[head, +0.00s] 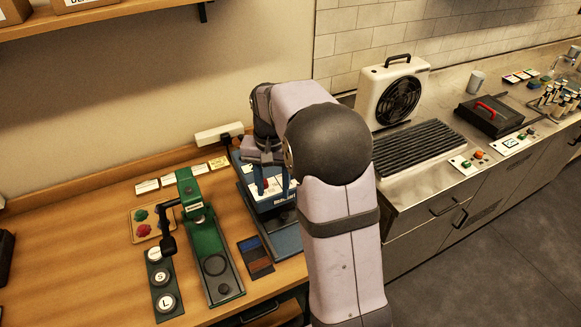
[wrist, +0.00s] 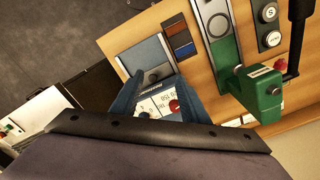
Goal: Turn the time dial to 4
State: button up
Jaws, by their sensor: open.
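A blue press (head: 284,236) stands at the right end of the wooden table. Its white control panel (wrist: 150,104) carries printed figures, a red knob (wrist: 174,106) and a small dark knob (wrist: 143,115). The figures are too small to tell which mark a dial points at, and I cannot tell which knob is the time dial. My gripper (head: 274,190) is open above the panel, pointing down. Its blue fingers stand apart with no object visibly held between them. In the head view my arm and fingers hide much of the panel.
A green press (head: 208,240) with a black lever stands left of the blue press. A small board with dark blue and brown swatches (head: 255,256) lies between them. A button strip (head: 162,285) lies further left. A white fan unit (head: 393,90) stands on the metal counter at right.

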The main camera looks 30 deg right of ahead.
jog(key=shift+w+d+r+m, duration=0.1)
jog(key=shift+w+d+m, duration=1)
jog(key=shift+w+d, duration=0.65)
jog(key=shift+w+d+m, duration=1.1)
jog(key=shift+w+d, duration=0.55)
jog(key=shift+w, duration=0.15)
jog(key=shift+w+d+r+m, duration=0.1)
jog(key=shift+w+d+m, duration=1)
jog(key=shift+w+d, duration=0.65)
jog(key=shift+f+p, duration=1.85)
jog(key=shift+f, duration=1.85)
grip_shut()
